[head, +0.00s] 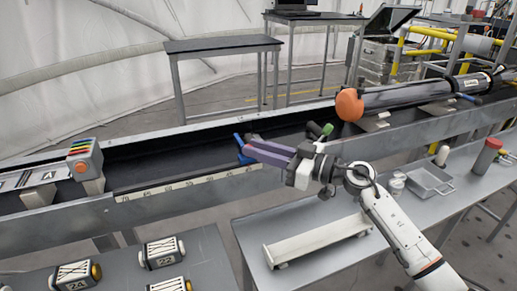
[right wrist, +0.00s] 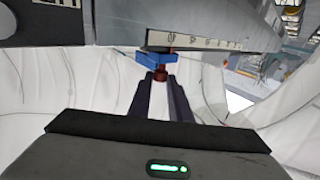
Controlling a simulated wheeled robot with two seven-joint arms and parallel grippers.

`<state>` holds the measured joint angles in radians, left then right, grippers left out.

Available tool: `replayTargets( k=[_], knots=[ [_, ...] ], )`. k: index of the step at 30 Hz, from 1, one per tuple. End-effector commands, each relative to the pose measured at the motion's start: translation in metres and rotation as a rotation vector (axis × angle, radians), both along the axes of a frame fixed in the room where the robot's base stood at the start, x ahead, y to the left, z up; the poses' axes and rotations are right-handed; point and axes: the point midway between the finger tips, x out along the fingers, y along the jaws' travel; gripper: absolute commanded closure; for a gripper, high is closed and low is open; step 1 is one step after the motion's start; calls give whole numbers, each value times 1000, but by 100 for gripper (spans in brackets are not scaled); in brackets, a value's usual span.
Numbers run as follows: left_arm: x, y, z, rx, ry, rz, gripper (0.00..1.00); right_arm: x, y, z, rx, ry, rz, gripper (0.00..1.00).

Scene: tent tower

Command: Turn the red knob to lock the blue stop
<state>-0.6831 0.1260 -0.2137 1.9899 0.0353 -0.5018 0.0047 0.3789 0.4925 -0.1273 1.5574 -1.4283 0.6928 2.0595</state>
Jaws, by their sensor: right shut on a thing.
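The blue stop (head: 243,149) sits at the near wall of the long trough, just above the pale scale strip. In the right wrist view the blue stop (right wrist: 155,59) is straight ahead, under the rail edge. The red knob (right wrist: 161,75) is just in front of the stop, between my fingertips. In the head view the knob is hidden by my gripper. My right gripper (head: 252,150) reaches in from the right with its fingers at the stop. In the wrist view the right gripper (right wrist: 161,80) is shut on the red knob. My left gripper is not in view.
The scale strip (head: 190,183) runs along the trough's near wall. A grey block with an orange button (head: 84,157) stands at left, and an orange-capped tube (head: 349,105) lies at right. A white tray (head: 318,240) lies on the near bench below my right arm.

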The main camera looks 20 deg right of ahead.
Motion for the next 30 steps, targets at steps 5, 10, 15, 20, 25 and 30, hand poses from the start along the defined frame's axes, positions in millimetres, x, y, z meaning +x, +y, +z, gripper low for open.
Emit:
replayTargets(
  k=[5, 10, 15, 20, 25, 30],
  knots=[
    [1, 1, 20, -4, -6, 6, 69, -1, 1, 5, 1, 4, -34, 100],
    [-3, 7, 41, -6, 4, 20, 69, -3, 3, 8, 0, 6, -104, 100],
    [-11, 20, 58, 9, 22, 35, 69, -5, 6, 8, -3, 6, -203, 100],
    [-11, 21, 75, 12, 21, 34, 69, -6, 8, 4, -8, 2, -304, 100],
    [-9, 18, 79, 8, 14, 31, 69, -7, 12, -1, 0, 4, -417, 100],
    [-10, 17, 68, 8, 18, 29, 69, -8, 16, -4, 5, 3, -537, 100]
  ],
)
